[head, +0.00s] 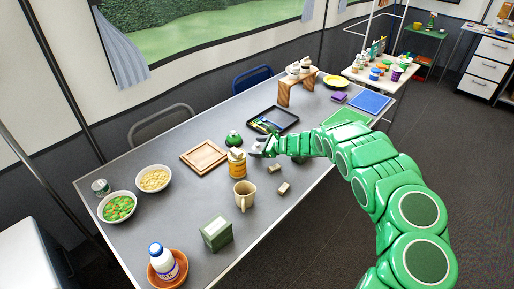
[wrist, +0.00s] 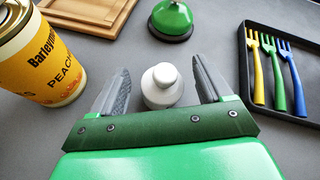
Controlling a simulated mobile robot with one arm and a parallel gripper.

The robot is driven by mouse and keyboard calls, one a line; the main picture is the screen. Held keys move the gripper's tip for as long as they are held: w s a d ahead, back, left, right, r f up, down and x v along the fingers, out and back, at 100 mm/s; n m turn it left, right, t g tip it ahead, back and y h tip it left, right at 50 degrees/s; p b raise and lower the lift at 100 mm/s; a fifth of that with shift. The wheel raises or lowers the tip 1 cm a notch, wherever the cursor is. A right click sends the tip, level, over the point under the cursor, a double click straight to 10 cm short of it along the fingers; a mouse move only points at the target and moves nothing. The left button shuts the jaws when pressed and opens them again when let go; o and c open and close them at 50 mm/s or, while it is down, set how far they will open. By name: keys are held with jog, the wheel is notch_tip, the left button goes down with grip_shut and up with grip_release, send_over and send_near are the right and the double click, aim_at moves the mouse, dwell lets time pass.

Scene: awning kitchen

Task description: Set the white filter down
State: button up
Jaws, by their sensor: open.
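The white filter (wrist: 162,86), a small rounded white piece with a knob on top, stands upright between the spread fingers of my gripper (wrist: 160,72) in the wrist view. A gap shows between it and each finger near the tips. Its base is partly hidden by the gripper body, but it appears to be on the grey table. In the head view my gripper (head: 263,147) is low over the table, just right of the yellow can (head: 238,169); I cannot make out the filter clearly there.
The peach can (wrist: 58,62) stands close left of my gripper. A green dome-shaped thing (wrist: 173,18) and a wooden board (wrist: 88,13) lie beyond. A black tray (wrist: 247,86) with coloured forks is at right. A beige mug (head: 244,195) and small blocks (head: 283,188) stand nearer.

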jog(key=v, duration=1.1)
jog(key=shift+s+d+r, duration=0.1)
jog(key=shift+d, duration=0.05)
dwell(0.4)
